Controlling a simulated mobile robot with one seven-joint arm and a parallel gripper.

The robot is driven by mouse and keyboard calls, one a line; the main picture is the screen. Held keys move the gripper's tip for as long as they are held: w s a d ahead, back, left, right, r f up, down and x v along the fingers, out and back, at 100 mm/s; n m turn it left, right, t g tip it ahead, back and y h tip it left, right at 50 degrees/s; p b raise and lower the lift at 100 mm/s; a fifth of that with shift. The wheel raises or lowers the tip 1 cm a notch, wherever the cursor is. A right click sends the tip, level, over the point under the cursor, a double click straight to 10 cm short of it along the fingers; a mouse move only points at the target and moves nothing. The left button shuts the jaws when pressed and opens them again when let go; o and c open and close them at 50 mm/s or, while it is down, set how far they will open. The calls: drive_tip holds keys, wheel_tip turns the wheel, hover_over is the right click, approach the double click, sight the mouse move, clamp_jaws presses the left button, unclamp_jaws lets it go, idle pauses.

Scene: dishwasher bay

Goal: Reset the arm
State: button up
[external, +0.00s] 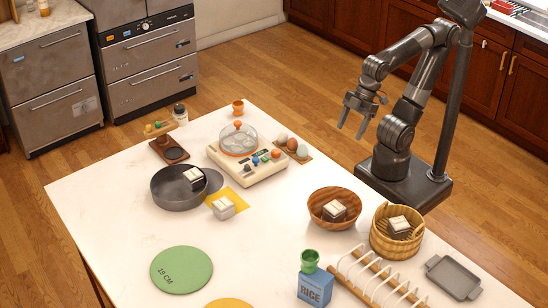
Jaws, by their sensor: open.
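My arm stands on its base at the right edge of the white table in the external view. My gripper (353,124) hangs beyond the table's far right edge, over the wooden floor. Its two fingers point down and are apart, with nothing between them. It touches nothing on the table. The nearest table things are several round items on a small wooden board (304,157), to the left of the gripper and lower in the picture.
The table's middle is clear.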

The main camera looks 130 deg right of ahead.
drive_tip(key=shift+s+d+f, duration=0.15)
drive_tip(key=shift+s+f, duration=0.85)
drive_tip(key=shift+f, duration=0.15)
idle(0.4)
